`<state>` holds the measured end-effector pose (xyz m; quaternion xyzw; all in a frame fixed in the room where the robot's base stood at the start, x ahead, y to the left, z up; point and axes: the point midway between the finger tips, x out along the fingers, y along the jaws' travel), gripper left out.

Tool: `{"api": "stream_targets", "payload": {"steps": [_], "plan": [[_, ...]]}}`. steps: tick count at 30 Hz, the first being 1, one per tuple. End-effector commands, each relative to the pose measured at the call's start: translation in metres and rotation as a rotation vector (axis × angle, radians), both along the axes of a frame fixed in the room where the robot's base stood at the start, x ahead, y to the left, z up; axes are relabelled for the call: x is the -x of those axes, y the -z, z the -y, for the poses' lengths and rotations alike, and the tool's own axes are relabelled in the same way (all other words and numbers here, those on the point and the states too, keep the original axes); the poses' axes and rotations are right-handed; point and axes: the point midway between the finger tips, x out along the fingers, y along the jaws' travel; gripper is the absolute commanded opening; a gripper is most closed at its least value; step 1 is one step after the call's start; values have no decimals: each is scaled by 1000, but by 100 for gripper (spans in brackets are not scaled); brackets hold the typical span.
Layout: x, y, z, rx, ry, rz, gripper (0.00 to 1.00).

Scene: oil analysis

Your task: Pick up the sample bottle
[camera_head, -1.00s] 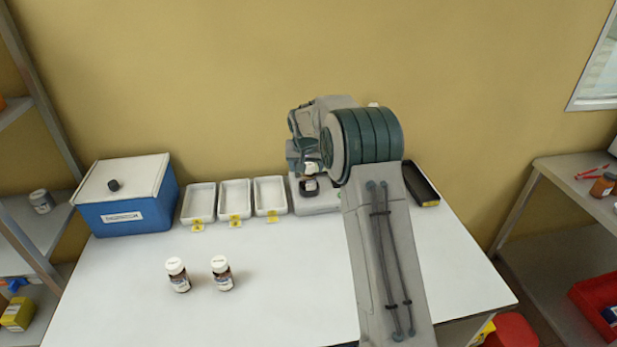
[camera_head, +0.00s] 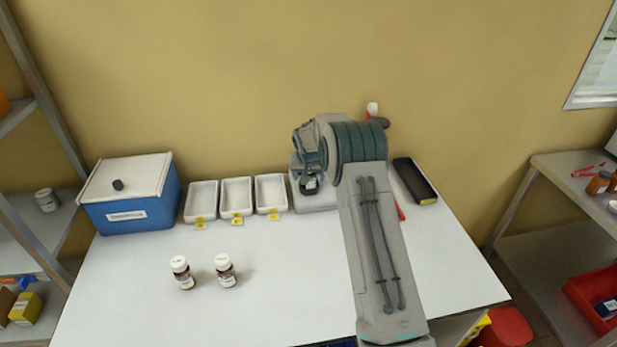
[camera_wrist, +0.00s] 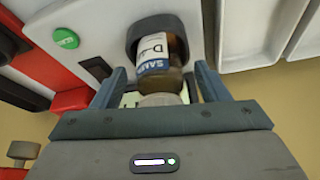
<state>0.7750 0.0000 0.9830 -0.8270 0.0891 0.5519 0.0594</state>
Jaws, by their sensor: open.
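A brown sample bottle (camera_wrist: 160,58) with a white and blue label and a pale cap sits in the dark holder of a white device in the wrist view. Its cap points toward my gripper (camera_wrist: 160,74). My gripper's two blue-grey fingers are apart, one on each side of the bottle, and I see no firm contact. In the head view this bottle (camera_head: 311,184) is small and partly covered by my arm, and the fingers there are too small to make out. Two more brown bottles with white caps, a left one (camera_head: 182,273) and a right one (camera_head: 226,271), stand upright on the table.
Three white trays (camera_head: 237,184) with yellow tags stand left of the white device (camera_head: 316,203). A blue box (camera_head: 130,211) stands farther left. A black tray (camera_head: 415,181) lies right of my arm. The front of the table (camera_head: 250,318) is clear.

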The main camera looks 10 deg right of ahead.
Motion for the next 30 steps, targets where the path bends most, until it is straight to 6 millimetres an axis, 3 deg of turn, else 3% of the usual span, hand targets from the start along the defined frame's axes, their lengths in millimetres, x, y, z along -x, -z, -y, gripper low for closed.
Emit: {"api": "stream_targets", "payload": {"steps": [2,7,9,20,28,30], "plan": [[0,0,0,0,0,0,65],[0,0,0,0,0,0,18],[0,-1,0,0,0,1,13],[-1,-6,0,0,0,2,13],[0,-42,0,-1,0,5,13],[3,-48,19,0,5,3,13]]}}
